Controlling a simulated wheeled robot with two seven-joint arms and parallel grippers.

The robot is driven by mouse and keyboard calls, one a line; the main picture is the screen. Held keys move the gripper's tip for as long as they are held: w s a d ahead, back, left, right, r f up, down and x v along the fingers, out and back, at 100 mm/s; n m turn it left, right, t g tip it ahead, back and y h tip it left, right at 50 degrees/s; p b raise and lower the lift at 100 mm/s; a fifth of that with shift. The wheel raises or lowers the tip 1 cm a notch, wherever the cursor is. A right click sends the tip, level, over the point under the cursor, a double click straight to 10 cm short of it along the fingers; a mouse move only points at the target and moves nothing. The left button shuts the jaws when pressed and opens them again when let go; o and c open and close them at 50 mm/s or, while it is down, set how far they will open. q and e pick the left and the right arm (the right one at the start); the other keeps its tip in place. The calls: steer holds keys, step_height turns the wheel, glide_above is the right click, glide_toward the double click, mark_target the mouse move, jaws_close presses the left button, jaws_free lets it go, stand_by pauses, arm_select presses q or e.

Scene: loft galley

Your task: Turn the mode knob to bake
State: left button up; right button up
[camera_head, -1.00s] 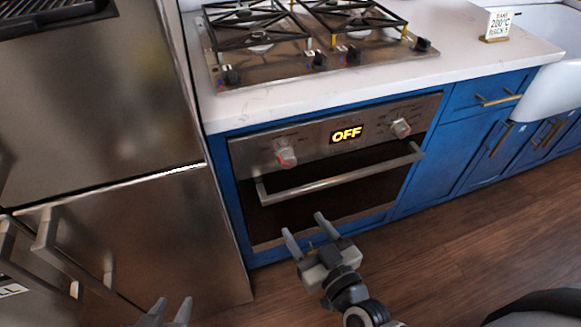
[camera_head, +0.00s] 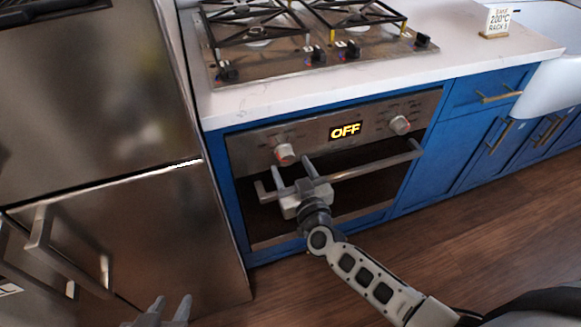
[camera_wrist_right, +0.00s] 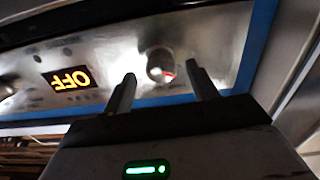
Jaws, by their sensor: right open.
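The oven (camera_head: 240,150) has a steel control panel with a lit display (camera_head: 345,131) reading OFF. A left knob (camera_head: 285,153) and a right knob (camera_head: 400,125) flank the display. I cannot read their labels. My right gripper (camera_head: 292,165) is open in front of the panel, just below the left knob and over the oven handle (camera_head: 375,166). In the right wrist view its two fingers (camera_wrist_right: 160,85) point toward a knob (camera_wrist_right: 160,66) with a red mark, apart from it. My left gripper (camera_head: 171,308) shows at the bottom edge, its fingers apart and empty.
A steel fridge (camera_head: 100,120) stands at the left. The gas cooktop (camera_head: 310,40) and white counter (camera_head: 480,55) are above the oven. A small sign (camera_head: 498,21) on the counter reads 200°C and RACK, partly legible. Blue cabinets (camera_head: 480,125) are at right.

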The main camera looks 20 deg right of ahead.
steer(key=shift+w, duration=0.65)
steer(key=c, duration=1)
